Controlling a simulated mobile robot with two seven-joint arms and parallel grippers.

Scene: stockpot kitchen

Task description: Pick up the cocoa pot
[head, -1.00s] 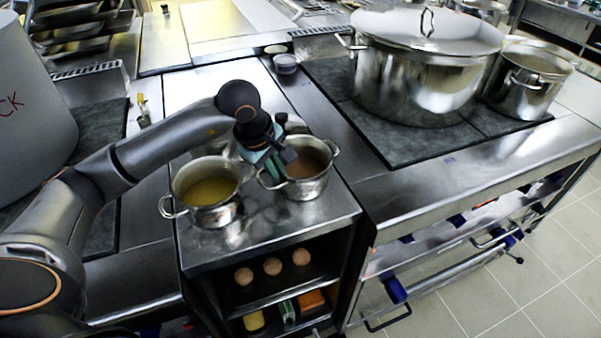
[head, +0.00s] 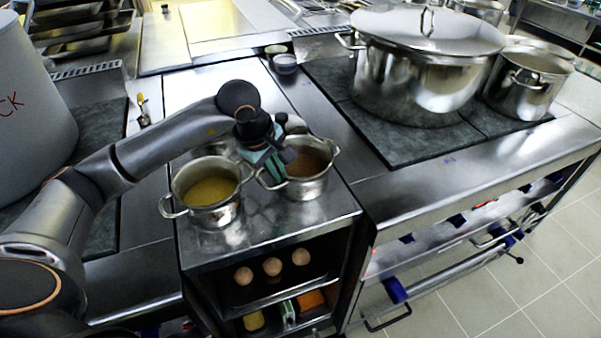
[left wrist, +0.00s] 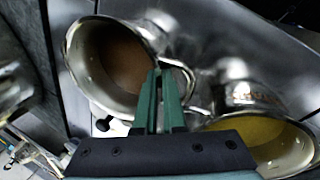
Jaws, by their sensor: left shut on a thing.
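The cocoa pot (head: 308,185) is a small steel pot with brown liquid and two side handles. It stands on the steel counter in the head view, and it also shows at the upper left of the left wrist view (left wrist: 90,92). My left gripper (head: 272,172) is at the pot's left side, shut on its near-left handle; its green fingers (left wrist: 163,95) meet at the rim and handle in the left wrist view. The fingers partly hide the handle. The pot looks upright and on the counter. My right gripper is not in view.
A similar pot with yellow liquid (head: 209,192) stands close on the left. Two small cups (head: 285,64) sit behind. A large lidded stockpot (head: 415,85) and a smaller pot (head: 527,85) stand on the hob to the right. Eggs (head: 272,266) lie on the shelf below.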

